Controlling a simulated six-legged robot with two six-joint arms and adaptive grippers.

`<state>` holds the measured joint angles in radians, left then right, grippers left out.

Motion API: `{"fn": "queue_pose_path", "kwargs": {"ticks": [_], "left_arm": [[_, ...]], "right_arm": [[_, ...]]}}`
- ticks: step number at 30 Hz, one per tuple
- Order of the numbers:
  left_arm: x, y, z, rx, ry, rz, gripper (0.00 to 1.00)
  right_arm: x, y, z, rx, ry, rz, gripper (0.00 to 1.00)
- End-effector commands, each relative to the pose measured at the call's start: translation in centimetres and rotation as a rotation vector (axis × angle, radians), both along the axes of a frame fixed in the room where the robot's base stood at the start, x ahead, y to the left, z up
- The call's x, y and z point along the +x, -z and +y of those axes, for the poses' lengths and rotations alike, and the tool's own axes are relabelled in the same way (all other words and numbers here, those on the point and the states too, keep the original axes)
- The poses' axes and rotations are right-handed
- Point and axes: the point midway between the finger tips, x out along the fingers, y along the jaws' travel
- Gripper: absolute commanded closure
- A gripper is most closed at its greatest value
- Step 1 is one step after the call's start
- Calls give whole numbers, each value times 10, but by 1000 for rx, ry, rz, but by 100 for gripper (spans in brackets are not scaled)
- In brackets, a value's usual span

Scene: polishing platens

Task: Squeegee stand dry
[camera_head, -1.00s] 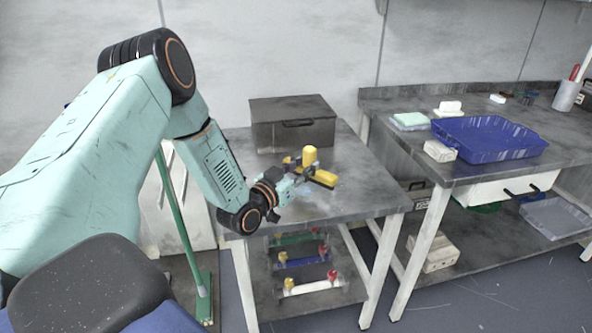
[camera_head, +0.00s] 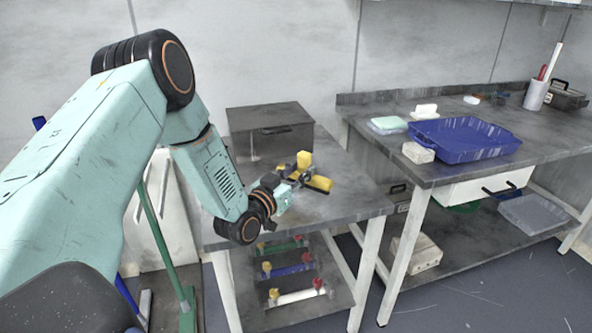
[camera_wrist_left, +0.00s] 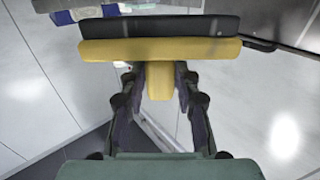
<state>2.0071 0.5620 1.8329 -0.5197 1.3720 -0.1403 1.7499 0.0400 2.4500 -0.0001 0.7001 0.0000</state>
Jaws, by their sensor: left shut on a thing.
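My left gripper (camera_head: 292,182) is shut on the handle of a yellow squeegee (camera_head: 319,183). The squeegee is over the top of a small grey metal stand (camera_head: 340,208); I cannot tell whether it touches the top. In the left wrist view, the gripper's dark fingers (camera_wrist_left: 157,92) close on the yellow handle from both sides. The squeegee's wide yellow bar (camera_wrist_left: 160,50) and black strip (camera_wrist_left: 160,26) lie across the view beyond them. I cannot make out clearly where the stand's top is wet. My right gripper is out of view.
A dark lidded box (camera_head: 270,137) stands at the back of the stand. Several colored handled items lie on its lower shelf (camera_head: 330,292). On the right, a longer bench (camera_head: 440,172) holds a blue tray (camera_head: 466,150) and white blocks. A green pole (camera_head: 166,240) stands left.

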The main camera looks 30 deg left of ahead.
Motion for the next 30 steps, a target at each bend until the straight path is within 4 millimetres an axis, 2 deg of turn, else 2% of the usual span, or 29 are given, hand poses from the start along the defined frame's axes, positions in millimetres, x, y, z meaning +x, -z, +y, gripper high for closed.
{"fn": "queue_pose_path", "kwargs": {"ticks": [12, 23, 30], "left_arm": [[-21, -4, 16, 0, -3, 0, 98], [-30, -3, 23, 1, -1, -1, 98], [-42, -6, 34, 0, -3, 0, 98]], "right_arm": [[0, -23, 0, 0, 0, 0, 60], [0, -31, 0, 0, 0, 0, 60], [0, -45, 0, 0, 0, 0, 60]]}}
